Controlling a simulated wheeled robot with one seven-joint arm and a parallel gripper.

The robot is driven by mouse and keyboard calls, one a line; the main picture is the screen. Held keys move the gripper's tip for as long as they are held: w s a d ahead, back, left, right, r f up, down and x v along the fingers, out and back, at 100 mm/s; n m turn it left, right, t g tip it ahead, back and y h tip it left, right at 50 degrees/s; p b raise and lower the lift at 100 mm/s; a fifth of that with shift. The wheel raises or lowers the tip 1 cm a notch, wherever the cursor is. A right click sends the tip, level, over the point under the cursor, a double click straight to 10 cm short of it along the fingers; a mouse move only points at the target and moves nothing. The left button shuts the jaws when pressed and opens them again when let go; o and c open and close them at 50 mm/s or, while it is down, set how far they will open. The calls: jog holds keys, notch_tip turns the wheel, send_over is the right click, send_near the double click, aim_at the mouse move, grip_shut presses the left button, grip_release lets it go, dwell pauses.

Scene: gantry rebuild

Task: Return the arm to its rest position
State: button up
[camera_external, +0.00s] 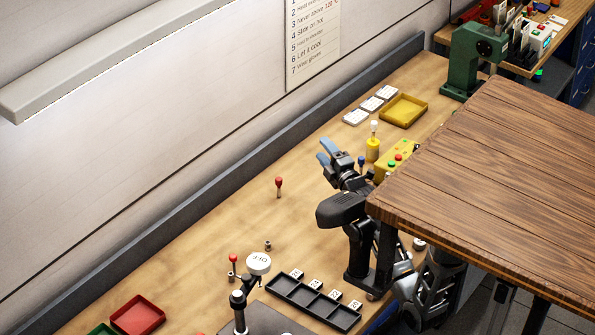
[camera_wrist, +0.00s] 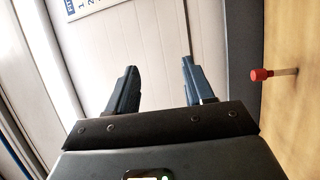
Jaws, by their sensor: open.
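My gripper (camera_external: 331,152) is open and empty above the workbench (camera_external: 215,215), with its blue fingertips pointing up and left toward the wall in the external view. In the wrist view my gripper (camera_wrist: 157,90) shows two blue fingers spread apart, with nothing between them and the wall panels behind. My arm is raised from the right side of the bench. Its lower part is partly hidden by the brown wooden table (camera_external: 490,150) in front.
A red-knobbed peg (camera_external: 279,184) stands left of my gripper and shows in the wrist view (camera_wrist: 260,75). A yellow button box (camera_external: 396,159), yellow bottle (camera_external: 373,148) and yellow tray (camera_external: 403,111) lie behind. A black compartment tray (camera_external: 312,302) and red tray (camera_external: 138,315) are in front.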

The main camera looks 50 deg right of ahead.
jog(key=s+a+f+m+y, duration=0.1)
jog(key=s+a+f+m, duration=0.25)
jog(key=s+a, duration=0.55)
jog(key=s+a+f+m+y, duration=0.1)
jog(key=s+a+f+m, duration=0.1)
jog(key=s+a+f, duration=0.5)
jog(key=s+a+f+m+g+y+b, duration=0.1)
jog(key=s+a+f+m, duration=0.1)
jog(key=s, duration=0.6)
jog(key=s+a+f+m+g+y+b, duration=0.1)
jog(key=s+a, duration=0.3)
jog(key=s, duration=0.5)
jog(key=s+a+f+m+g+y+b, duration=0.1)
jog(key=s+a+f+m+y+b, duration=0.2)
jog(key=s, duration=0.5)
jog(key=shift+s+m, duration=0.3)
jog(key=shift+m, duration=0.15)
jog(key=shift+a, duration=0.1)
